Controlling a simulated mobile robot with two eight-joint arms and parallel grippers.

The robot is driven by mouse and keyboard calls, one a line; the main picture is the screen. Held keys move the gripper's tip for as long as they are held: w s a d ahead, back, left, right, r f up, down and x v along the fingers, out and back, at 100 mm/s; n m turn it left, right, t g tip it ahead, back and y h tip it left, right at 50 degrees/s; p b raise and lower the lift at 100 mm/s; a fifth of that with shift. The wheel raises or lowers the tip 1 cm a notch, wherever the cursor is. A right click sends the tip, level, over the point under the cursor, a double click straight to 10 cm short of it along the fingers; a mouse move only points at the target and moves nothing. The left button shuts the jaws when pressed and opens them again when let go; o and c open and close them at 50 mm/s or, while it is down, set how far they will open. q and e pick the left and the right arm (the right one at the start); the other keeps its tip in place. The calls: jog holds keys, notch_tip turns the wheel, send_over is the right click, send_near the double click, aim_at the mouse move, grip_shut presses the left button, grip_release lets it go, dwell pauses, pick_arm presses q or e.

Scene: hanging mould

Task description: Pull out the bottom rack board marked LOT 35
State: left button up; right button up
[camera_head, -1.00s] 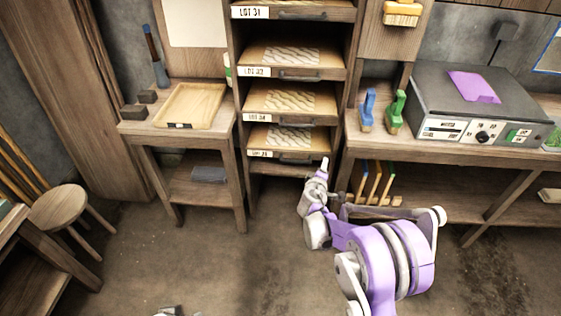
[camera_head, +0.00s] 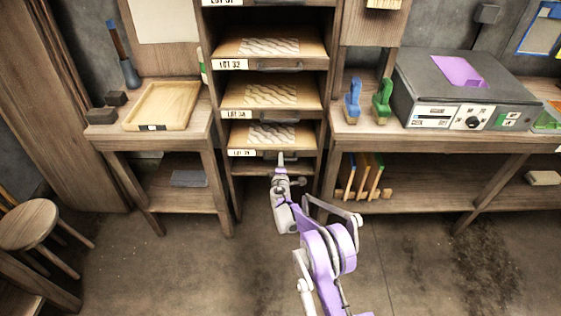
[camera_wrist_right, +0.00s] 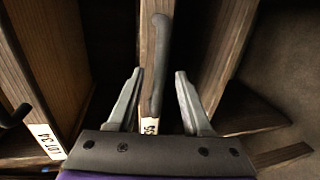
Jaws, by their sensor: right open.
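The bottom board marked 35 shows in the right wrist view, with its end-on label (camera_wrist_right: 150,126) near my palm and its dark handle (camera_wrist_right: 161,35) running up the picture. My right gripper (camera_wrist_right: 158,73) is open, one finger on each side of this handle; I cannot tell if either finger touches it. In the head view the right gripper (camera_head: 281,160) is at the low front of the rack (camera_head: 325,110), partly hiding the bottom board (camera_head: 250,170). That board appears to be in its slot. My left gripper is out of view.
The board marked LOT 34 (camera_head: 241,153) sits just above, and its label (camera_wrist_right: 50,141) shows in the wrist view. A table with a wooden tray (camera_head: 163,107) stands left of the rack, a bench with a grey machine (camera_head: 462,90) right. The floor in front is clear.

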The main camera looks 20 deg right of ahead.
jog(key=shift+x, duration=0.95)
grip_shut()
dwell(0.8)
